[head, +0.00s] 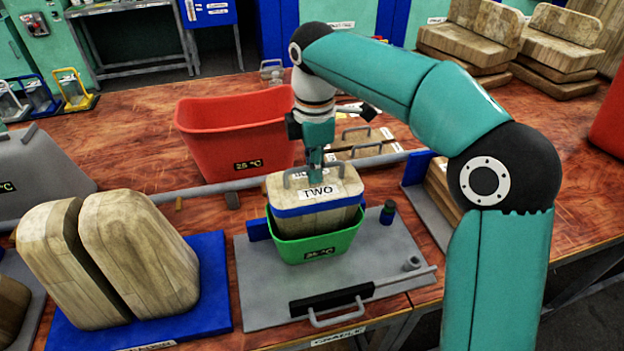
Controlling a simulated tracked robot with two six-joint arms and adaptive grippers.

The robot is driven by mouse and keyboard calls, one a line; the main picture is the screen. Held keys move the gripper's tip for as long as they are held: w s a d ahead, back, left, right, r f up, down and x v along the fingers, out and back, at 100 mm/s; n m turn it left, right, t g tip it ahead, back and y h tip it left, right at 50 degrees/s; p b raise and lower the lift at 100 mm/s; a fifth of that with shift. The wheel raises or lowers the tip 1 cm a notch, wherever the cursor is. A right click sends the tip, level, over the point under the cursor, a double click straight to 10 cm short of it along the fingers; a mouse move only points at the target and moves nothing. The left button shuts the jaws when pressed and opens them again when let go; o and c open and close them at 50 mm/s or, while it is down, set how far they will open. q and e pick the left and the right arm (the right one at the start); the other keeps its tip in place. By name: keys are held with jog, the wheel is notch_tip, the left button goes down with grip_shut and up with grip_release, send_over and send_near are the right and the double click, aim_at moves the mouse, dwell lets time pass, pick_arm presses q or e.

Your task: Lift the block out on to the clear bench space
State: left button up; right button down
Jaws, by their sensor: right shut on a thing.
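A wooden block (322,213) with a blue band and a label reading "TWO" sits upright in a green tub (310,248). Its top stands clear above the tub's rim, and its lower part is hidden inside. The tub rests on a grey plate (262,303) on the bench. My right gripper (314,170) reaches down from above and is shut on the block at the handle on its top. The fingertips are small and partly hidden behind the label and handle. My left gripper is not in the head view.
A red tub (235,137) stands behind the block. Curved wooden pieces (140,258) stand on a blue board at the left. A black bar with a handle (332,299) lies at the plate's front. Bare red-brown bench (130,150) shows at the left behind the rail.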

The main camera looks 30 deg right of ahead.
notch_tip(320, 180, up, 15)
jog(key=p, duration=0.5)
jog(key=shift+f, duration=0.15)
